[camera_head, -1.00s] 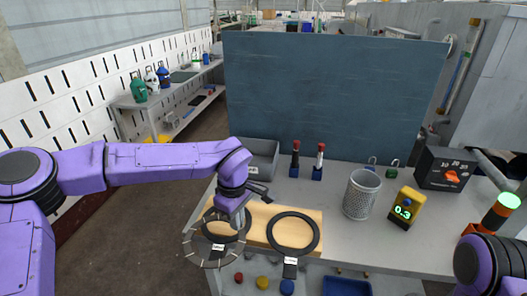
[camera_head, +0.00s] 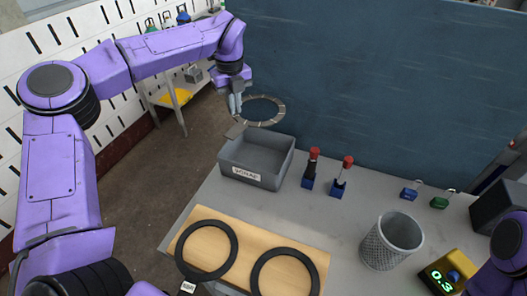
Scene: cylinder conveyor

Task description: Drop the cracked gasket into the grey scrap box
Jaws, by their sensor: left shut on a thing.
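My left gripper (camera_head: 236,103) is shut on the cracked gasket (camera_head: 279,115), a thin dark ring with pale lines across its band. The ring is held roughly flat in the air by its left side, and a tag (camera_head: 236,131) hangs below it. In the picture the ring shows just above the far rim of the grey scrap box (camera_head: 256,182); its exact height and position over the opening are hard to tell. The box is open, labelled SCRAP, and its visible inside looks empty. My right gripper is out of view; only part of my right arm shows.
Two black gaskets (camera_head: 237,243) lie on a wooden board (camera_head: 255,238) at the front. Two red-topped tools (camera_head: 313,160) stand in blue holders right of the box. A wire mesh cup (camera_head: 378,248) and a yellow meter (camera_head: 436,281) stand further right. A blue-grey panel (camera_head: 400,90) rises behind.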

